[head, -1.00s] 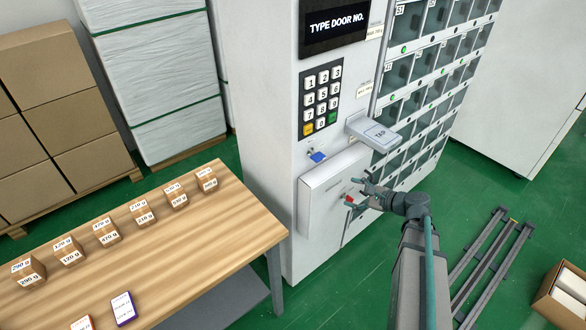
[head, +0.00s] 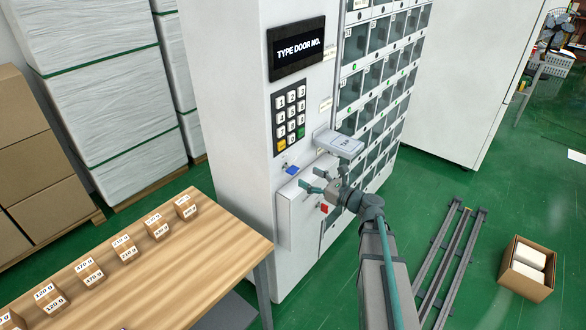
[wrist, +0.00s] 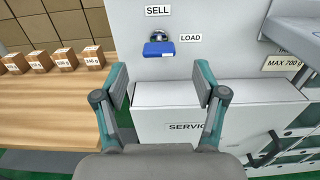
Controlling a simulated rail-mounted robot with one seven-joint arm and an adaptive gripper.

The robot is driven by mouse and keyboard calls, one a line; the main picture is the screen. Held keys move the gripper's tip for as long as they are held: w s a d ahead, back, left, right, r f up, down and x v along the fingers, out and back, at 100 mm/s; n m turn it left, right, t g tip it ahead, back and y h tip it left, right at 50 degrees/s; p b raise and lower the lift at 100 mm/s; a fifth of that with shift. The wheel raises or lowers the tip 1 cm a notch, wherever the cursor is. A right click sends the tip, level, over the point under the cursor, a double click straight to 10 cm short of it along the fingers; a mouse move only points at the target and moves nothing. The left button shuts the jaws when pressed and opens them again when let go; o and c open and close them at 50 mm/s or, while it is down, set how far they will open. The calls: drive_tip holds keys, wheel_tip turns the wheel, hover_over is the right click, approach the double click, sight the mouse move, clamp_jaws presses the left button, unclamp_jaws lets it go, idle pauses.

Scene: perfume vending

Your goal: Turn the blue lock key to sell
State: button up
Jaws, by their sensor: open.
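The blue lock key (head: 292,170) sits in a lock on the white vending machine's front, below the keypad. In the wrist view the blue key (wrist: 159,50) hangs under a round silver lock, with a SELL label (wrist: 158,10) above and a LOAD label (wrist: 191,38) to its right. Which label it points to I cannot tell. My gripper (head: 312,180) is open and empty, to the right of and slightly below the key in the head view. In the wrist view the key is centred ahead between the spread fingers (wrist: 160,76), apart from both.
A wooden table (head: 215,258) with small labelled boxes stands left.

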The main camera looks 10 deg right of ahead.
sight(297, 171)
drive_tip(key=p+x, duration=0.2)
drive_tip(key=x, duration=0.5)
drive_tip(key=shift+w+a, duration=0.2)
drive_tip(key=c, duration=1.2)
drive_tip(key=shift+o, duration=0.2)
